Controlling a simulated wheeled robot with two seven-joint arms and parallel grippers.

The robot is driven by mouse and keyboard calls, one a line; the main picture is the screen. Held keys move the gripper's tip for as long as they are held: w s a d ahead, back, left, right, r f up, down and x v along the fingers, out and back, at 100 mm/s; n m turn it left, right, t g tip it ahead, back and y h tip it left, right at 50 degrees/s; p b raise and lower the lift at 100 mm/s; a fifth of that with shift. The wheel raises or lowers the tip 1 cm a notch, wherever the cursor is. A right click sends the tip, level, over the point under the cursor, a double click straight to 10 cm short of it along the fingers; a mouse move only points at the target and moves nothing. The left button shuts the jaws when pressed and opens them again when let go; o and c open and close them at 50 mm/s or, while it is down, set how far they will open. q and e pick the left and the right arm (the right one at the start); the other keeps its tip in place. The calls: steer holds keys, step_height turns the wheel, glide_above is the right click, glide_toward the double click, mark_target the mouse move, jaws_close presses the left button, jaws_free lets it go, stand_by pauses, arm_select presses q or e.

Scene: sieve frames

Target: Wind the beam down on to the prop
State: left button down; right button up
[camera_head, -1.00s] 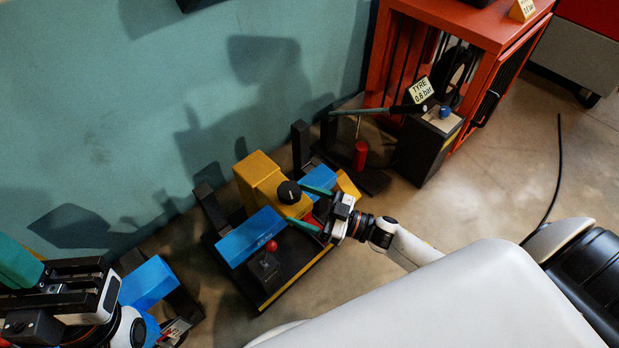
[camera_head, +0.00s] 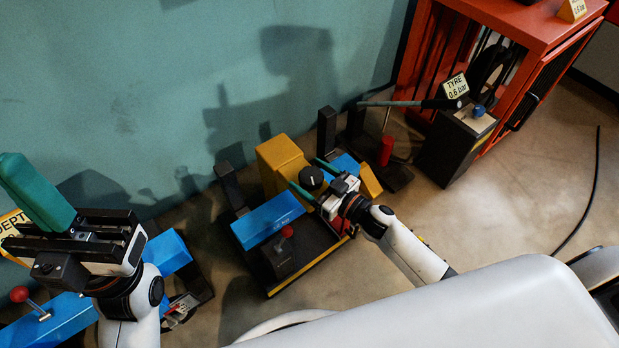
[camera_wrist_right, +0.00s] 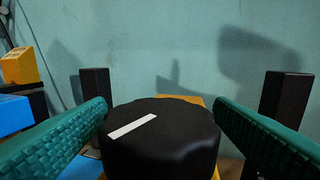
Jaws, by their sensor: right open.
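A black round knob (camera_head: 311,179) with a white line sits on a yellow housing (camera_head: 280,160). A blue beam (camera_head: 268,220) runs across the black-based stand, passing under the housing. My right gripper (camera_head: 307,174) is open, with its green fingers on either side of the knob. In the right wrist view the knob (camera_wrist_right: 160,145) stands between the two fingers (camera_wrist_right: 160,108), with gaps visible, and its white line slants up to the right. My left gripper (camera_head: 35,190) is at the far left; its jaw opening is unclear. I cannot make out the prop.
A red-ball lever (camera_head: 287,231) stands on the stand's front. Another blue unit (camera_head: 60,318) lies below my left gripper. A dark box with a "TYRE 0.6 bar" sign (camera_head: 455,86) and a red cabinet (camera_head: 480,30) stand right. A teal wall (camera_head: 130,90) closes the back.

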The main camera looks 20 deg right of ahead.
steer(key=shift+w+a, duration=0.2)
steer(key=shift+w, duration=0.1)
steer(key=c, duration=1)
steer(key=shift+n+y, duration=0.3)
steer(key=shift+y, duration=0.1)
